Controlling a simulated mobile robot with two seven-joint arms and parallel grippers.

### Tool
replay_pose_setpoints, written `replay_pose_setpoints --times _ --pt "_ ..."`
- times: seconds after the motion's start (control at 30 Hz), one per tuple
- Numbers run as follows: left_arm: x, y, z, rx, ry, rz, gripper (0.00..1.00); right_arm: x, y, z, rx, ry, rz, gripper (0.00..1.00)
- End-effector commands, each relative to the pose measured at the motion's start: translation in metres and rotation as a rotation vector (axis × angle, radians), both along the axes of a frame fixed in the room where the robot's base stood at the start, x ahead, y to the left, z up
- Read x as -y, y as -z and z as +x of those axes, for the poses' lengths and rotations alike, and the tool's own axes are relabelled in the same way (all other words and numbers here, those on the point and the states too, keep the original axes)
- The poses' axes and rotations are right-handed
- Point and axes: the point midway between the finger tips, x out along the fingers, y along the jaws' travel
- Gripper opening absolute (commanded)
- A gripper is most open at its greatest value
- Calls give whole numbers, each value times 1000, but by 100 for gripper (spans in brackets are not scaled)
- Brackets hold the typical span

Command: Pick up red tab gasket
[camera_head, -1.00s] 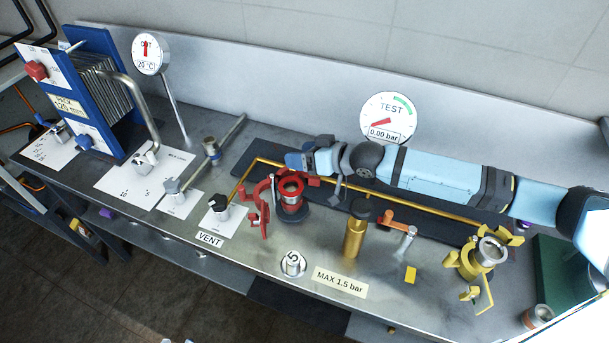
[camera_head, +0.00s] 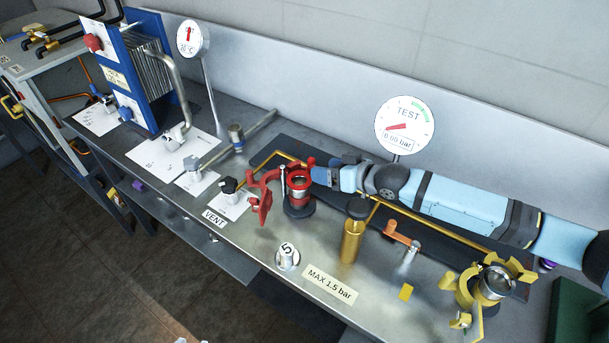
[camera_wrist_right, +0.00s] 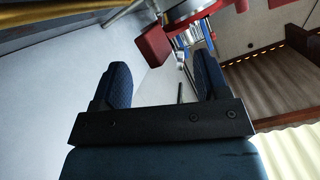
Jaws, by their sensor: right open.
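I cannot make out a separate gasket with a red tab. The red clamp (camera_head: 261,204) hangs open around the red-collared steel fitting (camera_head: 298,190) on the bench; any gasket there cannot be told from the red parts. My right gripper (camera_head: 321,176) is close beside the fitting's right side in the head view; contact cannot be judged. In the right wrist view my right gripper (camera_wrist_right: 164,72) has its two blue fingers apart with nothing seen between them. A red block (camera_wrist_right: 154,42) and the red clamp part (camera_wrist_right: 195,9) lie beyond the fingertips. My left gripper is not in view.
A brass cylinder (camera_head: 352,240) with a black knob stands right of the fitting. The yellow clamp (camera_head: 466,292) is farther right. The test gauge (camera_head: 404,126) stands behind my arm. A numbered steel knob (camera_head: 288,257) is in front. The plate exchanger (camera_head: 145,75) is at left.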

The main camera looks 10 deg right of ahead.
Motion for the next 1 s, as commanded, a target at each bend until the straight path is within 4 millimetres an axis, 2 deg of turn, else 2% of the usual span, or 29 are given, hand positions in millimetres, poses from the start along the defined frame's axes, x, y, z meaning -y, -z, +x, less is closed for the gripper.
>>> replay_pose_setpoints --times 0.33,0.67,0.83,0.9,1.0 --pt "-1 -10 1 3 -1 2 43 -31 9 35 0 0 0 68" --pt "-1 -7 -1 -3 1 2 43 -36 12 40 -1 0 -1 68" --pt "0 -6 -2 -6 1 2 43 -35 13 39 -1 0 -1 29" --pt "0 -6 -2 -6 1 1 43 -35 13 39 -1 0 -2 24" --pt "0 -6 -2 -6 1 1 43 -36 14 39 -2 0 -3 23"
